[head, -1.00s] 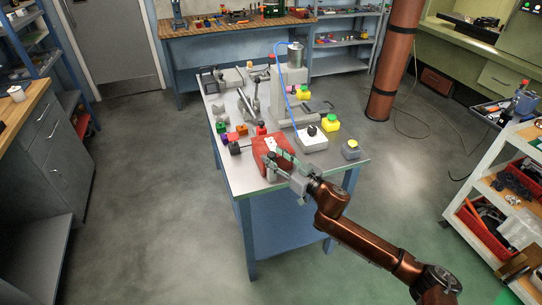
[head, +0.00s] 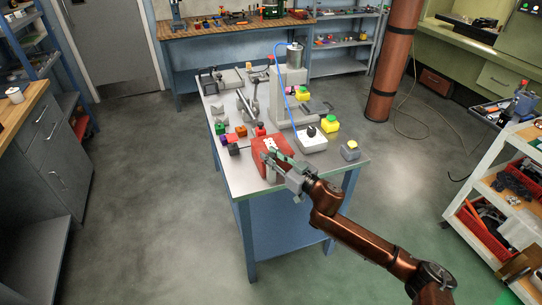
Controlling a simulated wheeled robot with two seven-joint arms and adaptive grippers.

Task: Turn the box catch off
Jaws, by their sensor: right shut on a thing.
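A red box (head: 259,164) sits near the front edge of the blue-legged table (head: 250,184). A pale patch shows on its top. My right gripper (head: 274,163) comes in from the lower right and is at the box's front right side, overlapping it in the head view. It is shut on the box catch, which is mostly hidden by the fingers, so I cannot tell which way the catch is turned. My left gripper is not in view.
A white box with a black knob (head: 312,141) stands right of the red box, with a grey button box (head: 350,150) further right. Small coloured blocks (head: 240,131) lie behind and left. A grey press (head: 290,90) stands further back.

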